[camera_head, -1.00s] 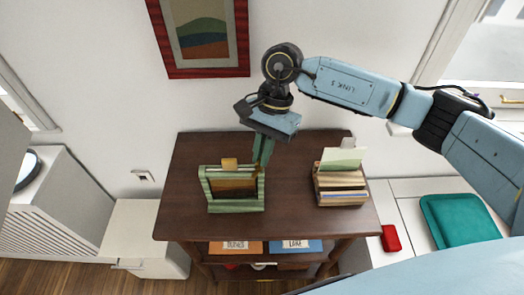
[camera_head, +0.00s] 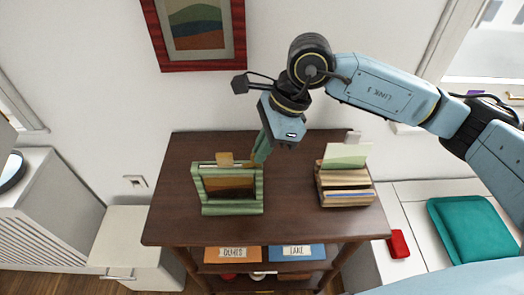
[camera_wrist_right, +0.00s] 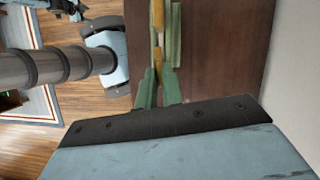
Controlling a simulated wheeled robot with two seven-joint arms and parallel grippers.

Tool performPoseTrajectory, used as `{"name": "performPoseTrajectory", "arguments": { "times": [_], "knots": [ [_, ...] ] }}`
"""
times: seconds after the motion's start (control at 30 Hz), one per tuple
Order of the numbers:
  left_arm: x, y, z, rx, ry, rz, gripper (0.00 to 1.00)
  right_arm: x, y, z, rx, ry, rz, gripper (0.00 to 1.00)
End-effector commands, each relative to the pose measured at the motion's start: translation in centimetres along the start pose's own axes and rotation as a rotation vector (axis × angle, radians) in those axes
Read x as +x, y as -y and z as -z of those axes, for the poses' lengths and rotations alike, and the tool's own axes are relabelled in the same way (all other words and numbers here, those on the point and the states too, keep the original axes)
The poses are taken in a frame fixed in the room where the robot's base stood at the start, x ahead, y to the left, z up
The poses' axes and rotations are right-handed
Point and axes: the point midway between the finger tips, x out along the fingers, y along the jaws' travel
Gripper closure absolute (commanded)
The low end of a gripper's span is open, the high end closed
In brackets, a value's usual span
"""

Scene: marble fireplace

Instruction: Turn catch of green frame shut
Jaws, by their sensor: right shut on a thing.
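The green frame (camera_head: 232,207) stands upright on the brown wooden cabinet, with a brown picture inside. A tan tab (camera_head: 225,159) shows at its top edge. My right gripper (camera_head: 257,163) comes down behind the frame's top right corner. In the right wrist view, its green fingers (camera_wrist_right: 158,72) are closed together at a small tan piece, seemingly the catch (camera_wrist_right: 158,54), beside the green frame edge (camera_wrist_right: 176,35). The fingers largely hide this piece. My left gripper is not in view.
A wooden holder (camera_head: 346,200) with books and a pale green card stands on the cabinet (camera_head: 290,220) to the right. A red-framed picture (camera_head: 200,62) hangs on the wall behind. The cabinet top between frame and holder is clear.

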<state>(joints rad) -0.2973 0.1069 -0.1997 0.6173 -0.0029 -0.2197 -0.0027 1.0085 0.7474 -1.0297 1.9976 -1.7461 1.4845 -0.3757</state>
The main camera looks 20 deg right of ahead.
Motion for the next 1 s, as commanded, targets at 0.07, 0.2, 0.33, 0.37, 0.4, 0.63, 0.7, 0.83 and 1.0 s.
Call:
{"name": "performPoseTrajectory", "arguments": {
  "times": [0.07,0.2,0.33,0.37,0.4,0.63,0.7,0.83,1.0],
  "knots": [
    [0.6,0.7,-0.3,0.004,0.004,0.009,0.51,0.1,0.0,0.1,0.044,0.000,0.022,1.00],
    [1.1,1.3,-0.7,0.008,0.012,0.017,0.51,0.1,-0.1,0.0,0.110,0.001,0.048,1.00],
    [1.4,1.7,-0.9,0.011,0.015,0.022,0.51,0.0,-0.1,0.0,0.151,0.001,0.065,1.00],
    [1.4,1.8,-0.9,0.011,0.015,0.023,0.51,0.0,-0.1,0.0,0.158,0.001,0.068,1.00],
    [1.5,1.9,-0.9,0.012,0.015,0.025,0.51,0.0,-0.1,0.0,0.166,0.001,0.071,1.00],
    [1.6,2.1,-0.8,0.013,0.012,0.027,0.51,-0.1,-0.1,-0.1,0.187,0.001,0.079,1.00],
    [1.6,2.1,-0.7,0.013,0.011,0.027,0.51,-0.1,-0.1,-0.1,0.188,0.000,0.079,1.00],
    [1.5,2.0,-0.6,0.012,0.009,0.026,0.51,-0.1,-0.1,0.0,0.187,0.000,0.079,1.00],
    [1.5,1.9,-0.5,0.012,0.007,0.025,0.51,-0.1,-0.1,0.0,0.187,0.000,0.079,0.85]
  ]
}}
